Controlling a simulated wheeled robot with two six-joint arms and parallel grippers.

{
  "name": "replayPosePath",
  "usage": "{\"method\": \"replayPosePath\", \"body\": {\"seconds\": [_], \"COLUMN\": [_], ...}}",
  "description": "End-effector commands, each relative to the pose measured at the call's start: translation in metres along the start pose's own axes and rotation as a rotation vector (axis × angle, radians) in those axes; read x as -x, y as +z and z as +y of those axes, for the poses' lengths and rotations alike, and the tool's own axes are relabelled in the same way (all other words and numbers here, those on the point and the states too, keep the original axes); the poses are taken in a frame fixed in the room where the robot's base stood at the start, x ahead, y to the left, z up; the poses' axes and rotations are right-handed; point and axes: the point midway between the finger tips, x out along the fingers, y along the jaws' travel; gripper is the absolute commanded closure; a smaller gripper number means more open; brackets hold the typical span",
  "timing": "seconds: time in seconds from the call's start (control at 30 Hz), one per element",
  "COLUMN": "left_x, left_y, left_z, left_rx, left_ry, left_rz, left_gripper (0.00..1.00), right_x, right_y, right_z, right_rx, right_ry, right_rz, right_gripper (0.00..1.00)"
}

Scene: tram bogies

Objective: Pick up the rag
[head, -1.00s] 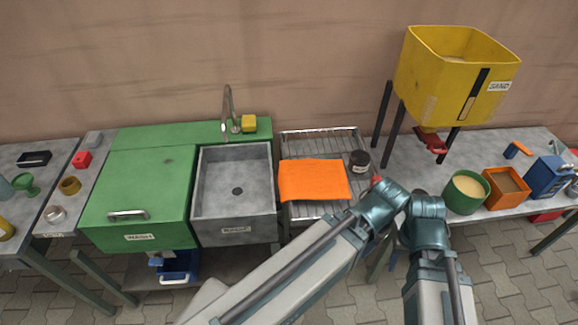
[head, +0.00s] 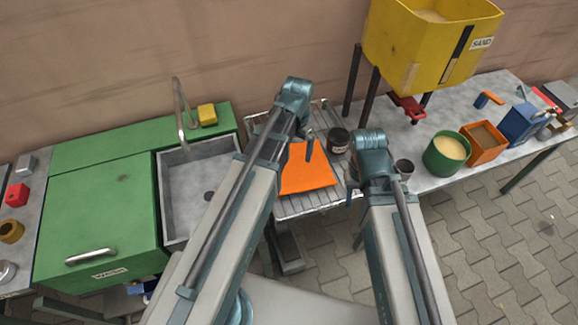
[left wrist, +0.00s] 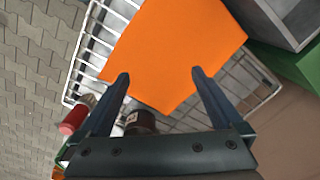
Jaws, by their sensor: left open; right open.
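The orange rag (head: 306,174) lies flat on the wire drying rack (head: 292,208), right of the sink. My left gripper (head: 305,150) is above the rag, and its arm hides part of the rag and rack. In the left wrist view the rag (left wrist: 178,45) lies below my left gripper (left wrist: 160,73), whose two fingers are spread apart with nothing between them. My right gripper (head: 368,192) is low at the right of the rack, mostly hidden by its own wrist, with no held thing visible.
A dark jar (head: 338,140) stands on the rack close to the rag. The grey sink (head: 190,165) with its tap is on the left. A yellow sand hopper (head: 425,45), green pot (head: 445,165) and orange box (head: 484,152) are on the right.

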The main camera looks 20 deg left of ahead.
Motion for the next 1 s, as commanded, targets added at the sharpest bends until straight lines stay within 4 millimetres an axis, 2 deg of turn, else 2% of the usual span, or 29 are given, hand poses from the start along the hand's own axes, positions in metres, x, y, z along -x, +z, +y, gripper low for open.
{"method": "replayPosePath", "body": {"seconds": [0.03,0.13,0.47,0.67,1.0], "left_x": [-0.001,-0.001,-0.009,-0.028,-0.076], "left_y": [-0.008,-0.011,-0.011,-0.011,-0.011], "left_z": [-0.013,-0.024,-0.024,-0.024,-0.023], "left_rx": [0.005,0.004,0.003,0.003,0.003], "left_ry": [0.005,0.010,0.011,0.011,0.011], "left_rz": [0.005,0.010,0.011,0.011,0.011], "left_gripper": [0.00,0.00,0.00,0.00,0.00], "right_x": [-0.001,-0.001,-0.009,-0.027,-0.075], "right_y": [0.000,0.000,-0.001,-0.002,-0.004], "right_z": [0.000,0.000,-0.001,-0.003,-0.007], "right_rx": [0.000,0.000,0.000,0.000,0.000], "right_ry": [0.000,0.000,0.000,0.000,0.000], "right_rz": [0.000,0.000,0.000,0.000,0.000], "right_gripper": [0.50,0.50,0.50,0.50,0.50]}}
